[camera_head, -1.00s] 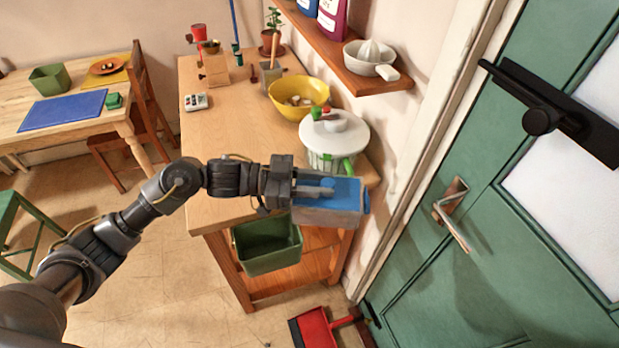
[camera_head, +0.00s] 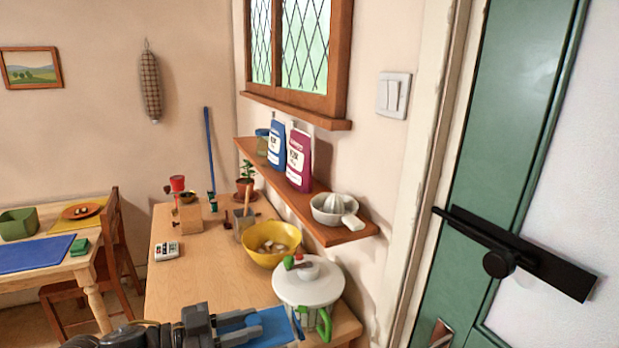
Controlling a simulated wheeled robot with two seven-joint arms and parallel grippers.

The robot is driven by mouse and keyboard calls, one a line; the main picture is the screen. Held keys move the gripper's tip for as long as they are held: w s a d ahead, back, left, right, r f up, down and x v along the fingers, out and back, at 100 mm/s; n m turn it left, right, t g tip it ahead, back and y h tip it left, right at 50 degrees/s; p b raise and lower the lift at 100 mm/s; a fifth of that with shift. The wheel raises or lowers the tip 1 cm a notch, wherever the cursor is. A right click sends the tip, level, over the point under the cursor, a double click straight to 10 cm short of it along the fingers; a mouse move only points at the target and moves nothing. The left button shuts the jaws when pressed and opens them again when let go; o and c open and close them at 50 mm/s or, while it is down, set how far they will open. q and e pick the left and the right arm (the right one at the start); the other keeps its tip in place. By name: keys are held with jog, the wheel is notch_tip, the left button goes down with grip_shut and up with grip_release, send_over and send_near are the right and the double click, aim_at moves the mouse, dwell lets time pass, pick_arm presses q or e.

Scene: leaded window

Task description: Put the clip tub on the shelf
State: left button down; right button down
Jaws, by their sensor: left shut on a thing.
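The tub's lower part is cut off by the frame. The wooden shelf (camera_head: 299,207) is on the wall, higher up and beyond the tub. My right gripper is not in view.
Bare shelf lies between bottles and juicer. A white lidded pot (camera_head: 308,285) and yellow bowl (camera_head: 272,243) stand below on the workbench (camera_head: 190,275).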

pick_arm(q)
jog(key=a+f, duration=0.1)
jog(key=a, duration=0.1)
jog(key=s+a+f+n+t, duration=0.1)
jog(key=a, duration=0.1)
jog(key=s+a+t+y, duration=0.1)
jog(key=a, duration=0.1)
jog(key=shift+s+f+n, duration=0.15)
jog(key=shift+f+n, duration=0.25)
jog(key=f+t, duration=0.1)
jog(key=s+f+n+t+y, duration=0.1)
jog(key=f+t, duration=0.1)
jog(key=shift+s+a+f+n+y, duration=0.1)
jog(key=shift+s+a+n+y, duration=0.2)
jog(key=shift+s+n+y, duration=0.1)
jog(key=shift+w+n+t+y, duration=0.1)
jog(key=shift+n+t+y, duration=0.5)
jog(key=shift+t+y, duration=0.1)
jog(key=n+t+y, duration=0.1)
jog(key=n+y, duration=0.1)
jog(key=y, duration=0.1)
jog(key=shift+a+n+t, duration=0.15)
jog(key=shift+n+t, duration=0.15)
jog(key=shift+t, duration=0.1)
